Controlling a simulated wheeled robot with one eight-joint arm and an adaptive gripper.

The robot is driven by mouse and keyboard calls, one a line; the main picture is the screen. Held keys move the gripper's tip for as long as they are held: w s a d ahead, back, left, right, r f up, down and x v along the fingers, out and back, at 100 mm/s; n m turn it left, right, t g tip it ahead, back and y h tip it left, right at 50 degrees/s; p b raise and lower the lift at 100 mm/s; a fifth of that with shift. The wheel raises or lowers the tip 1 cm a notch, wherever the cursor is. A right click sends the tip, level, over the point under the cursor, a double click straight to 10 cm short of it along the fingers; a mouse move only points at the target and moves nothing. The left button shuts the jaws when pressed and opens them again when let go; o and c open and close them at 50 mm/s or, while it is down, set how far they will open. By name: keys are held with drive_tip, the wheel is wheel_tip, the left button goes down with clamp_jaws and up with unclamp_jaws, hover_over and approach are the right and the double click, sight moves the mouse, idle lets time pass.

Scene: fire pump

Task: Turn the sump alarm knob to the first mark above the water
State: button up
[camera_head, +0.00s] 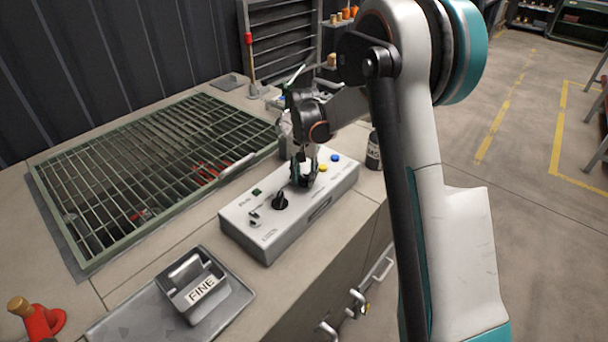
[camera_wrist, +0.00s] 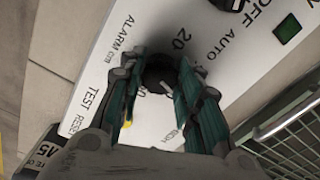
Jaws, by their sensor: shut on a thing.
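The sump alarm knob (camera_wrist: 160,72) is dark and round, on a panel printed "ALARM cm" in the wrist view. My gripper (camera_wrist: 165,90) is shut on it, one green-padded finger on each side. A "20" shows on the scale beside the knob; the fingers hide other marks, and I cannot read the pointer. In the head view my gripper (camera_head: 305,172) reaches down onto the pale control box (camera_head: 330,192). The sump lies under a green grating (camera_head: 150,165); red parts show below its bars, but I cannot make out the water level.
A black selector knob (camera_head: 280,201) stands left of my gripper; yellow and blue buttons (camera_head: 335,158) are to its right. A dark bottle (camera_head: 373,152) stands close behind the box's right end.

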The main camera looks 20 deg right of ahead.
drive_tip(key=n, duration=0.5)
drive_tip(key=shift+n, duration=0.3)
drive_tip(key=n+p, duration=0.1)
drive_tip(key=n, duration=0.9)
drive_tip(key=shift+n, duration=2.6)
drive_tip(key=o, duration=1)
drive_tip(key=shift+o, duration=0.2)
